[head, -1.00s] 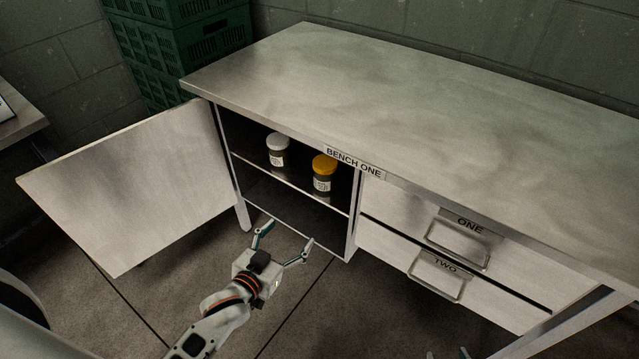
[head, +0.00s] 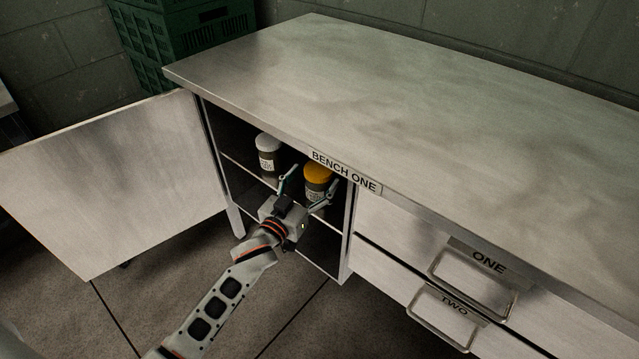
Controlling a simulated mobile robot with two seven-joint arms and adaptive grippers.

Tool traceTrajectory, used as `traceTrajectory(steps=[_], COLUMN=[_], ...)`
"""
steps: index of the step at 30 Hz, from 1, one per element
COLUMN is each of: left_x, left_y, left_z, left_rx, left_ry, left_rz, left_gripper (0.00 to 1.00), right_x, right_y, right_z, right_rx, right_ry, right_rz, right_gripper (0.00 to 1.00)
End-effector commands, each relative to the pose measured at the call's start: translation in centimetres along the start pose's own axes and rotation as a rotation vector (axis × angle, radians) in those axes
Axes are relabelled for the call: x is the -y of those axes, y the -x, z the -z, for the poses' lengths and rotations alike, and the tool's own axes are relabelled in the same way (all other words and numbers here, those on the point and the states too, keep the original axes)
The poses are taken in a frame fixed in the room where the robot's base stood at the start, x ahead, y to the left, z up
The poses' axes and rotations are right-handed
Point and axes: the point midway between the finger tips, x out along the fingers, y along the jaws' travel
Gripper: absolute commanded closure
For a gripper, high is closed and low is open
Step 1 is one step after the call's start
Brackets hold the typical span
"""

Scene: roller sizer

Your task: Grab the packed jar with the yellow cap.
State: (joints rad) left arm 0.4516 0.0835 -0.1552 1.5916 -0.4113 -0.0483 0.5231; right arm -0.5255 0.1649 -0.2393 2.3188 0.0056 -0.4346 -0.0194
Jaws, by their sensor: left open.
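The jar with the yellow cap (head: 318,173) stands upright on the upper shelf of the open cupboard in the bench. It has a dark body with a pale label, partly hidden by my gripper. My left gripper (head: 306,187) is open in front of this jar, with one finger to the left of it and one to the right in the picture. I cannot tell how deep the fingertips reach or whether they touch it. My right gripper does not show.
A white-capped jar (head: 267,148) stands to the left on the same shelf. The cupboard door (head: 115,180) is swung open to the left. The bench top (head: 400,90) overhangs the shelf. Drawers ONE (head: 476,268) and TWO (head: 440,312) are shut at the right.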

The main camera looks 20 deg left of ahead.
Motion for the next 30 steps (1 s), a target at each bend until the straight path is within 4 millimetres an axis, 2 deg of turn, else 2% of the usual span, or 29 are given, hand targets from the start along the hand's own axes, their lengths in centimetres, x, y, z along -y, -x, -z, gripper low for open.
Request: traceTrajectory(steps=[1, 3, 7, 17, 18, 21, 24, 30], left_x=[0.1, 0.2, 0.1, 0.1, 0.1, 0.1, 0.1, 0.1], left_y=[-0.7, -1.6, -3.0, -3.7, -3.7, -3.7, -3.7, -3.7], left_z=[-0.8, -1.0, -0.8, -0.3, -0.3, -0.3, -0.4, -0.2], left_rx=[0.007, 0.008, 0.007, 0.002, 0.002, 0.003, 0.003, 0.0], left_ry=[-0.001, 0.0, -0.001, 0.0, 0.0, 0.0, 0.0, 0.0], left_rz=[0.0, 0.0, -0.001, 0.0, 0.0, 0.0, 0.0, -0.001], left_gripper=[0.28, 0.28, 0.28, 0.28, 0.33, 0.59, 0.8, 0.8], right_x=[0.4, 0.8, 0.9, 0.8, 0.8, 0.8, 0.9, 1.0], right_y=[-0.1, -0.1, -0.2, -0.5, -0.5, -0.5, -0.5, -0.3], right_z=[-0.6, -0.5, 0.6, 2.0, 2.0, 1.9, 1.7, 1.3], right_rx=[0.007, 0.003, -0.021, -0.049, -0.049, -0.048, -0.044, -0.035], right_ry=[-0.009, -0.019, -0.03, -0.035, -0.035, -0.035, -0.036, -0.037], right_rz=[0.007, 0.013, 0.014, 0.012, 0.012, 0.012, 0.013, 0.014], right_gripper=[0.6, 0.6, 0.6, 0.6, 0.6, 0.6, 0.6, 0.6])
